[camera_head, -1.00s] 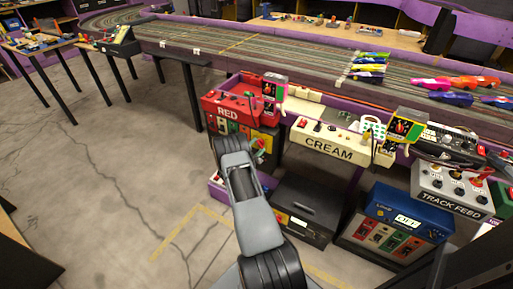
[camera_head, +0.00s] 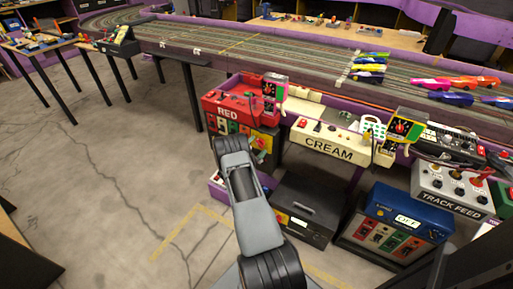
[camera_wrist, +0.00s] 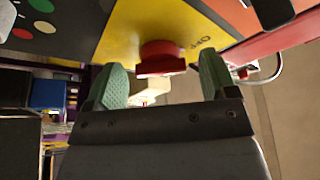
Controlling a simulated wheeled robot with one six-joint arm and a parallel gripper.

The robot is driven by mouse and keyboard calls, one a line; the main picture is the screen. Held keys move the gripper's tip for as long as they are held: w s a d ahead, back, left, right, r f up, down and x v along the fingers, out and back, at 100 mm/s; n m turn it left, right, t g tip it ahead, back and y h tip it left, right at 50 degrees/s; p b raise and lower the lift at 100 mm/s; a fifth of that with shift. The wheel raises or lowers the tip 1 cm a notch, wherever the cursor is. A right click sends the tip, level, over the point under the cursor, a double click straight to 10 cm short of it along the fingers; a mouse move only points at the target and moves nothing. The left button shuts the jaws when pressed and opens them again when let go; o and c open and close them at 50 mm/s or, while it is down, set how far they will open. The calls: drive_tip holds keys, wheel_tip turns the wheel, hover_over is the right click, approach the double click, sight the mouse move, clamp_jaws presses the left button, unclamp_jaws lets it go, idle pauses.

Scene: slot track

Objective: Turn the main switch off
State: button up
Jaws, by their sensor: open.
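In the wrist view a red switch knob (camera_wrist: 160,58) stands out from a yellow plate (camera_wrist: 125,30) with small dark lettering beside it, upside down and hard to read. My gripper (camera_wrist: 163,72) is open, with one green fingertip on each side of the knob and a gap on both sides. I see no contact. In the head view my arm reaches to the front of the red RED unit (camera_head: 238,106), and my gripper's fingers are mostly hidden behind the wrist there. The knob cannot be made out clearly in that view.
A cream CREAM unit (camera_head: 328,143) and a grey TRACK FEED box (camera_head: 452,190) are to the right. A blue box (camera_head: 408,208) with a lit display and a black case (camera_head: 305,208) stand below. The slot track (camera_head: 290,55) runs behind.

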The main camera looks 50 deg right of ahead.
drive_tip(key=p+v, duration=0.1)
drive_tip(key=v, duration=1.2)
drive_tip(key=shift+a, duration=0.4)
drive_tip(key=shift+f, duration=0.1)
